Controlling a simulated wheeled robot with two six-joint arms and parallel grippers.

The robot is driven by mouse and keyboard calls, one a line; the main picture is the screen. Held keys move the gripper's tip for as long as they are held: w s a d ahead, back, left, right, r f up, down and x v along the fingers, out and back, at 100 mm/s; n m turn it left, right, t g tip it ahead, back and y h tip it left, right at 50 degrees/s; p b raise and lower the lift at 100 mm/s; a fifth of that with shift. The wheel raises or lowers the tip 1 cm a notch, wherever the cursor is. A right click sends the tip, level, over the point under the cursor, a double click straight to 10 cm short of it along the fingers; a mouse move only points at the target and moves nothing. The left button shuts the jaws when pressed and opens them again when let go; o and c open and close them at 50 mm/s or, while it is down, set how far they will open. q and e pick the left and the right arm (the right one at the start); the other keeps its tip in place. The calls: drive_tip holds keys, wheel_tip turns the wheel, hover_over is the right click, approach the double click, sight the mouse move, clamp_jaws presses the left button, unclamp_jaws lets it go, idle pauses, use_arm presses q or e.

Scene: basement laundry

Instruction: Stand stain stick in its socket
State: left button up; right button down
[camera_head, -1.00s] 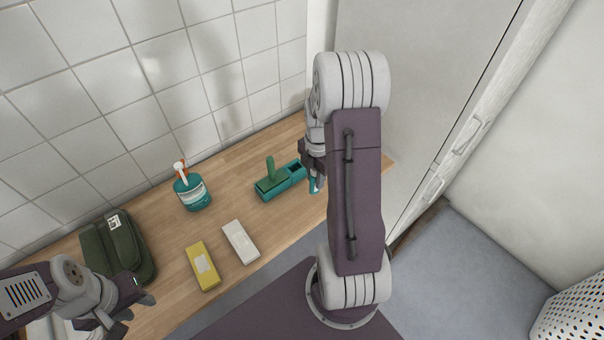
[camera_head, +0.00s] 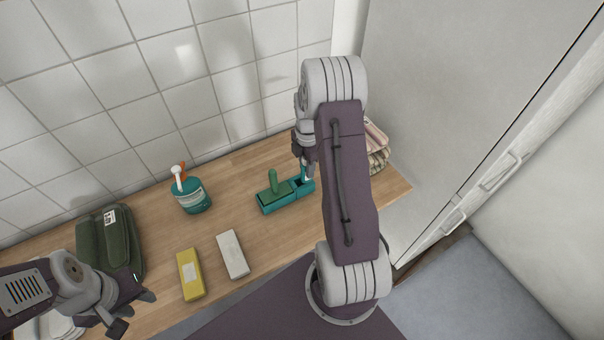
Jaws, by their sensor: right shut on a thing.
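The stain stick (camera_head: 304,171) is a small white and teal stick, mostly hidden by my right gripper. My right gripper (camera_head: 303,161) is shut on it and holds it roughly upright over the right end of the teal holder (camera_head: 287,200). The dark socket opening is in that right end. I cannot tell whether the stick's lower end is inside the socket or just above it. A green handled piece (camera_head: 273,183) stands in the holder's left part. My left gripper (camera_head: 134,311) is open and empty at the lower left, near the dark green bag.
A teal tub (camera_head: 190,196) with white and orange tops stands left of the holder. Yellow (camera_head: 190,275) and white (camera_head: 232,254) boxes lie in front. The dark green bag (camera_head: 112,243) is at left. Folded cloths (camera_head: 376,147) lie behind my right arm. The tiled wall (camera_head: 150,90) bounds the wooden counter.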

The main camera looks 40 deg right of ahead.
sight(301, 174)
drive_tip(key=shift+w+a+f, duration=0.2)
drive_tip(key=shift+w+a, duration=0.05)
drive_tip(key=shift+w, duration=0.25)
drive_tip(key=shift+w+a+f, duration=0.2)
drive_tip(key=shift+w+a, duration=0.05)
drive_tip(key=shift+w, duration=0.2)
drive_tip(key=shift+d+f, duration=0.1)
drive_tip(key=shift+f, duration=1.95)
drive_tip(key=shift+s+f, duration=0.1)
drive_tip(key=shift+f, duration=0.1)
drive_tip(key=c, duration=1.1)
unclamp_jaws()
